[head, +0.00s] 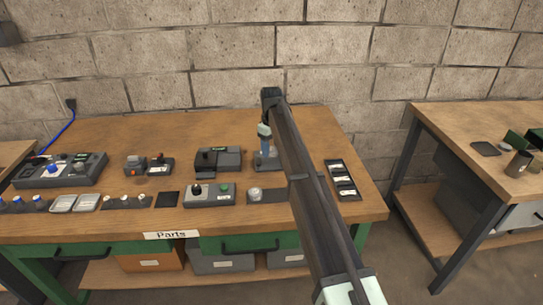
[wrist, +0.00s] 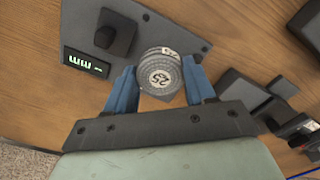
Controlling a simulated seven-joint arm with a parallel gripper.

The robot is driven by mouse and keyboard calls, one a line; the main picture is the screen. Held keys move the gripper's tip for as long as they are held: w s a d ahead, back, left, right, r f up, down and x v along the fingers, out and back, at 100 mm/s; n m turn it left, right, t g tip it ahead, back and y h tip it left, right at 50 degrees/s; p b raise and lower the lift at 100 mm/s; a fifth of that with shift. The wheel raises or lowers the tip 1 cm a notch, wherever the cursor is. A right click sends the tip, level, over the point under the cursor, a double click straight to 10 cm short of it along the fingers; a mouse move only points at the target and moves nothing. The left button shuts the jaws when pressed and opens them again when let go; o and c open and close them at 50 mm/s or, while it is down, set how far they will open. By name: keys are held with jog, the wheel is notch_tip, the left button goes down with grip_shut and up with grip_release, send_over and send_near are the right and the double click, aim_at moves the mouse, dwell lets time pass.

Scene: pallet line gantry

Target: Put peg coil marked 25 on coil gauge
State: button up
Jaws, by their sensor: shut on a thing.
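The peg coil (wrist: 160,75) is a grey round piece with a white face marked 25. In the wrist view my gripper (wrist: 163,88) is shut on it, with a blue finger at each side. The coil gauge (wrist: 76,22) looks to be the grey plate behind the coil, with a black block and a green-lit "mm" display. In the head view my gripper (head: 265,145) points down over a grey base (head: 259,164), partly hidden by my arm. I cannot tell whether the coil touches the gauge.
A grey device with a black block (head: 217,160) stands just left of my gripper. A control box with knobs (head: 209,195) and a round-topped unit (head: 256,194) sit in front. A black tray with white labels (head: 342,180) lies to the right. The bench back is clear.

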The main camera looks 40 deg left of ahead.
aim_at(272, 149)
jog(key=shift+f, duration=1.75)
jog(key=shift+f, duration=0.2)
jog(key=o, duration=0.9)
jog(key=shift+r, duration=0.15)
notch_tip(272, 149, up, 12)
jog(key=shift+r, duration=0.1)
